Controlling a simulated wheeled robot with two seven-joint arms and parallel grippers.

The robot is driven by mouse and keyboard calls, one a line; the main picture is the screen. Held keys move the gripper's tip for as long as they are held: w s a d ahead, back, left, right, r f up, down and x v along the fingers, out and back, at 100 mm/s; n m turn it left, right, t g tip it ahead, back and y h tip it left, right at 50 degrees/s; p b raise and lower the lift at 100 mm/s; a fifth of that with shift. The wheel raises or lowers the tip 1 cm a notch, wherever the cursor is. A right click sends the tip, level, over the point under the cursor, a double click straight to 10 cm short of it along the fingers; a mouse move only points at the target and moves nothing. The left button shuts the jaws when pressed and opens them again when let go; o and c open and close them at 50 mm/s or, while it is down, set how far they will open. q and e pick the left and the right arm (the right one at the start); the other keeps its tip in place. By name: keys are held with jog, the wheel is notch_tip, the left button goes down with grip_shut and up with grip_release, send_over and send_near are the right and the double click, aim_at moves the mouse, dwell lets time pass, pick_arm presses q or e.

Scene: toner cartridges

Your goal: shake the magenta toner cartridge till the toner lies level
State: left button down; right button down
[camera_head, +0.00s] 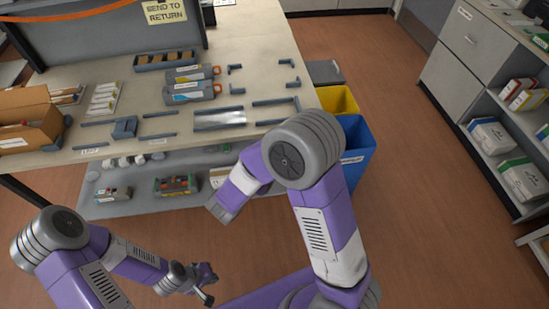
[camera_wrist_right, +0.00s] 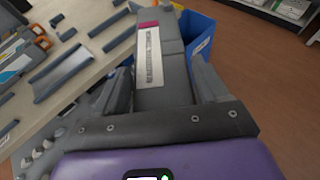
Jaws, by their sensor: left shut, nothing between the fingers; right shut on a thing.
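The magenta toner cartridge (camera_wrist_right: 152,58), a long grey body with a magenta end patch and a white label, shows in the right wrist view. My right gripper (camera_wrist_right: 164,84) is shut on it, one finger on each side, and its far end points away from the wrist. The cartridge is off the table, over the floor side. In the head view my right arm hides the right gripper and the cartridge. My left gripper (camera_head: 207,284) is shut and empty, low in front of the table. The toner inside cannot be seen.
Two other cartridges, one with a yellow label (camera_head: 184,75) and one with a blue label (camera_head: 187,93), lie on the table (camera_head: 255,45) among grey brackets. A blue bin (camera_head: 357,150) and a yellow bin (camera_head: 337,100) stand at its right end. Open floor lies farther right.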

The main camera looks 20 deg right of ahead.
jog(key=shift+w+d+r, duration=0.1)
jog(key=shift+w+d+b, duration=0.25)
jog(key=shift+w+d, duration=0.65)
jog(key=shift+d, duration=0.25)
jog(key=shift+w+d+b, duration=0.2)
jog(key=shift+w+d, duration=0.7)
jog(key=shift+d, duration=0.25)
jog(key=shift+s+a, duration=0.95)
jog(key=shift+a, duration=0.25)
jog(key=shift+s+a, duration=0.95)
jog(key=shift+a, duration=0.2)
